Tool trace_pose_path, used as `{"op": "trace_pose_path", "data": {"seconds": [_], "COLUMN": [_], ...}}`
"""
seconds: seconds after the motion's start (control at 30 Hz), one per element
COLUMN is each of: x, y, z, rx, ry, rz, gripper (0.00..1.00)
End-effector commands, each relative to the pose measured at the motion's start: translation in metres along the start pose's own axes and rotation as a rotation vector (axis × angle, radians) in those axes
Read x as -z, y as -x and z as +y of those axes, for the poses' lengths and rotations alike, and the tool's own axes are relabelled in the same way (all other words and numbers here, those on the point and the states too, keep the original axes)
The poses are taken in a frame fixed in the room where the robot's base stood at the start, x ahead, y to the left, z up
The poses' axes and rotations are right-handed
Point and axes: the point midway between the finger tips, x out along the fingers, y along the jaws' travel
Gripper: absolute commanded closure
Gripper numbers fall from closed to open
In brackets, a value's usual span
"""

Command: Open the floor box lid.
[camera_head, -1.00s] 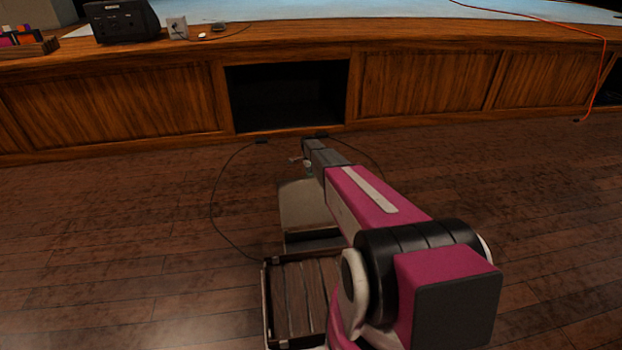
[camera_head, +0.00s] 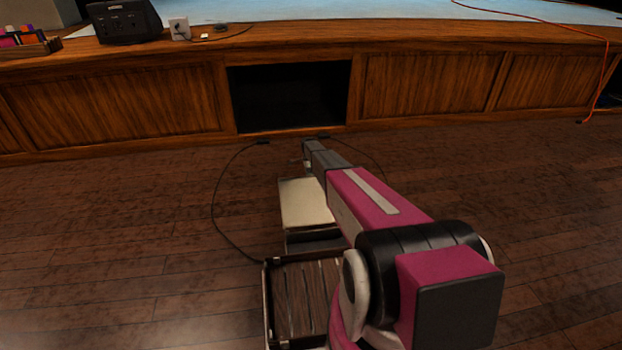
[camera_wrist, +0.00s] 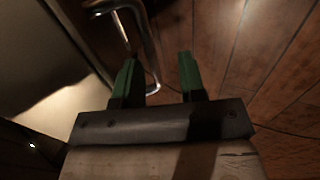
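The floor box has a pale beige lid (camera_head: 305,203) and stands on the floor beyond the slatted tray in the head view. Its lid looks shut or nearly so; my arm covers its right side. In the wrist view the pale lid surface (camera_wrist: 40,45) fills the left, with a bent metal handle (camera_wrist: 151,35) beside it. My gripper (camera_wrist: 158,62) has two green fingers spread apart. The handle's outer bar shows between them, and the left finger overlaps the handle loop. I cannot tell whether they touch. In the head view my gripper (camera_head: 298,160) is at the box's far edge, mostly hidden.
A wooden slatted tray (camera_head: 268,300) lies in front of the box. A black cable (camera_head: 213,195) curves over the floor on the left. The wooden desk (camera_head: 430,80) with a dark open bay (camera_head: 290,97) stands behind.

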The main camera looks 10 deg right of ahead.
Motion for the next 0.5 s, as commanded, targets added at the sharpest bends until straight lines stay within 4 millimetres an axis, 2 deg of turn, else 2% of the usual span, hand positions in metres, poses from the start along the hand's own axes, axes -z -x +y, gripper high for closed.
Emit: {"op": "trace_pose_path", "data": {"seconds": [0.5], "x": [0.000], "y": [-0.006], "z": [-0.032], "rx": [0.000], "ry": [0.000], "rz": [0.000], "gripper": [0.62]}}
